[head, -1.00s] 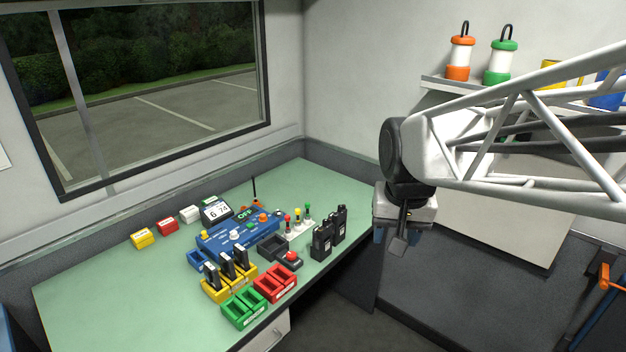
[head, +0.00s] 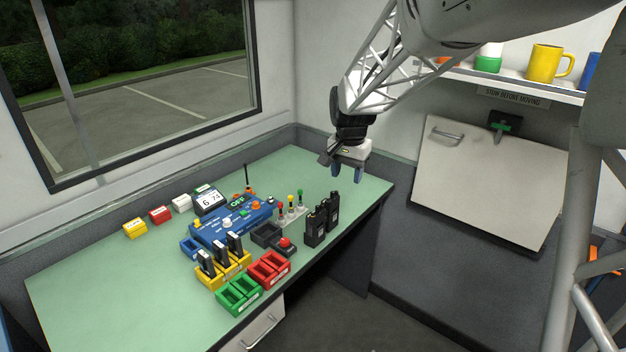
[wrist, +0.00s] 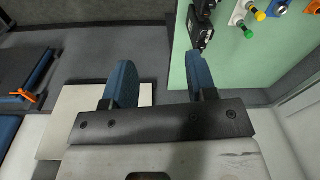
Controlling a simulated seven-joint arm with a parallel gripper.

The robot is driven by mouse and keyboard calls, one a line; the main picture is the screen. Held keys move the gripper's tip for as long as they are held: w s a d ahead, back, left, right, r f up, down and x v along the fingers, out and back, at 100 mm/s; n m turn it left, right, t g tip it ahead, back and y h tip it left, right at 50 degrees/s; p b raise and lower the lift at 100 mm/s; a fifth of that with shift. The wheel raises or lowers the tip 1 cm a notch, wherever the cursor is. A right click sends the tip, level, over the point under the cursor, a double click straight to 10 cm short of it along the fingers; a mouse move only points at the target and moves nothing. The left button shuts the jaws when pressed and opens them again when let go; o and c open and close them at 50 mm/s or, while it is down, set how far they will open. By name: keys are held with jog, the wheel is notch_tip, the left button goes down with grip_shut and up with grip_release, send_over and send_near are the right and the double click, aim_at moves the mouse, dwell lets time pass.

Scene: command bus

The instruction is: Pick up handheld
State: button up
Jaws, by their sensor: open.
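Black handhelds stand upright near the right edge of the green desk. One handheld (head: 311,228) is in front and another handheld (head: 333,210) stands behind it, close together. In the wrist view the handhelds (wrist: 203,25) show at the top, beyond the right finger and partly cut off by the frame. My gripper (head: 346,174) is above the desk's far right part, behind and above the handhelds, fingers pointing down. In the wrist view its blue fingers (wrist: 161,82) are spread apart with nothing between them.
The desk (head: 110,280) also holds a blue console (head: 232,222), small lever switches (head: 290,212), a red button (head: 285,243), and yellow (head: 222,277), red (head: 268,270) and green (head: 238,294) holders. A shelf (head: 520,84) with mugs is at upper right. The desk's far right corner is clear.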

aim_at(332, 193)
jog(key=w+f, duration=0.3)
jog(key=w, duration=0.1)
jog(key=w+a+f+m, duration=0.1)
jog(key=w+f, duration=0.2)
jog(key=w, duration=0.1)
jog(key=w+f+m, duration=0.1)
jog(key=w+f, duration=0.2)
jog(key=w, duration=0.2)
jog(key=shift+a+g, duration=0.4)
jog(key=shift+f, duration=0.15)
jog(key=shift+f, duration=1.2)
jog(key=shift+f, duration=0.1)
jog(key=shift+d+f, duration=0.1)
jog(key=shift+f, duration=2.4)
grip_shut()
